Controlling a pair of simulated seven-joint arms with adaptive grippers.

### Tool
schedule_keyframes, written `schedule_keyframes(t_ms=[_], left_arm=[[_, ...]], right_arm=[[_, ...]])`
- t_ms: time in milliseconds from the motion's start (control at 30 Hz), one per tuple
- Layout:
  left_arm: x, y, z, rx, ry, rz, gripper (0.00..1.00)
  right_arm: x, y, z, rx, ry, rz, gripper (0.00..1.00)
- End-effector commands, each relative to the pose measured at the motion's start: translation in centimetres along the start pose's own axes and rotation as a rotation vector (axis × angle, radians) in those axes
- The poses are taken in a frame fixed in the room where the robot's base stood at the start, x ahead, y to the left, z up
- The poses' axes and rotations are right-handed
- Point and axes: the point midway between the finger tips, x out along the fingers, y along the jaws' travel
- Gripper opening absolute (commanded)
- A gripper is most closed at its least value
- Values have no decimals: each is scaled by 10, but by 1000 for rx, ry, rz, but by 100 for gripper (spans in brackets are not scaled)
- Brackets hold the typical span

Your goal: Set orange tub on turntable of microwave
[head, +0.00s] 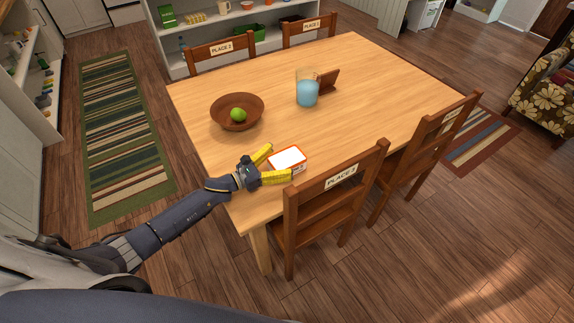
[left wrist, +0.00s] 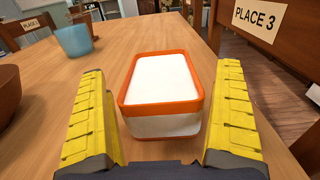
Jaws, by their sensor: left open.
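The orange tub (head: 288,157) stands on the wooden table near its front edge, by the chair marked PLACE 3. It has an orange rim and a white top, and it also shows upright in the left wrist view (left wrist: 162,82). My left gripper (head: 272,165) is open, with its yellow fingers on either side of the tub. In the left wrist view the gripper (left wrist: 162,115) has a gap between each finger and the tub. My right gripper is not in view. No microwave or turntable is in view.
A brown bowl (head: 225,108) with a green fruit (head: 238,115) stands left on the table. A blue cup (head: 307,94) and a brown stand (head: 328,81) are at the middle. Chairs surround the table; one chair (head: 335,190) is close to the tub. The right tabletop is clear.

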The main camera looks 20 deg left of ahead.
Motion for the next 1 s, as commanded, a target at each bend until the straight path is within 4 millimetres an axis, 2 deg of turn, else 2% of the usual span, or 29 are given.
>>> schedule_keyframes(t_ms=[167, 767, 1000], left_arm=[[0, 0, 0, 0, 0, 0, 98], [0, 0, 1, 0, -2, 0, 29], [0, 0, 2, 0, -2, 0, 29]], right_arm=[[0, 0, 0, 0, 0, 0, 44], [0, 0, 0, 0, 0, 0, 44], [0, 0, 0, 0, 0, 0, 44]])
